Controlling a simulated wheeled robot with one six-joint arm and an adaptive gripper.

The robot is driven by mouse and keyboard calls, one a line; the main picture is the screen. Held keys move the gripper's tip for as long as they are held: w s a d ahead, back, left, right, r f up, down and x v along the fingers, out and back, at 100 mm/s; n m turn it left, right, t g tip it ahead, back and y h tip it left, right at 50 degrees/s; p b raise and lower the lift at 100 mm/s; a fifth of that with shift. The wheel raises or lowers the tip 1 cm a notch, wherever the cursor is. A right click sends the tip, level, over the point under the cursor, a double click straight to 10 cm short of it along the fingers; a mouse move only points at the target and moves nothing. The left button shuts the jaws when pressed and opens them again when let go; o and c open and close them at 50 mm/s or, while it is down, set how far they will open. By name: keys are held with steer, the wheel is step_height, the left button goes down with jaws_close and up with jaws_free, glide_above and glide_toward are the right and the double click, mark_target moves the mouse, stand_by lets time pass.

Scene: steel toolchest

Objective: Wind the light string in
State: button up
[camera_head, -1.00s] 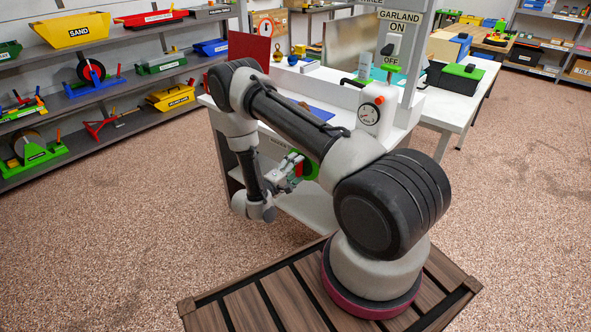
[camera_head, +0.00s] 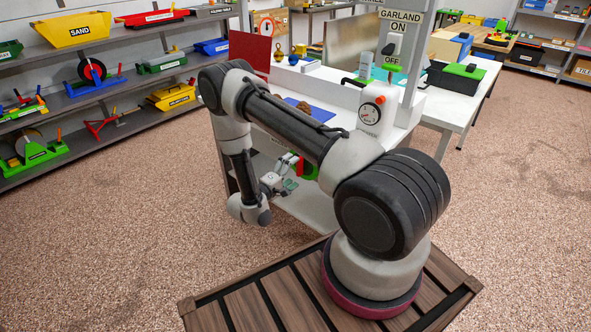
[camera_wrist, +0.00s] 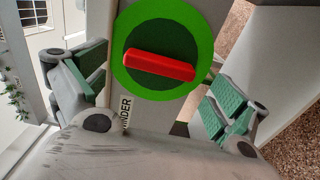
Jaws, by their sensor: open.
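The winder is a green disc (camera_wrist: 123,60) with a raised red bar (camera_wrist: 163,65) across it, on a pale panel lettered "...NDER" in the wrist view. The bar is slightly tilted, its right end lower. In the head view, the red bar (camera_head: 297,165) and part of the green disc show beyond my gripper (camera_head: 283,186). My gripper (camera_wrist: 160,88) is open, with one green-padded finger on each side of the disc. Nothing is between the fingers, and they look apart from the bar. A leafy green strand (camera_wrist: 16,98) with pale dots hangs at the left edge; I cannot tell if it is the light string.
A white bench (camera_head: 408,128) carries a dial (camera_head: 369,114) and a switch panel lettered "GARLAND ON" and "OFF" (camera_head: 391,62). Shelves of coloured toys (camera_head: 100,83) stand at the left. The speckled floor (camera_head: 130,215) in front of them is clear.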

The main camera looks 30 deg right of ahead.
steer(key=v, duration=1)
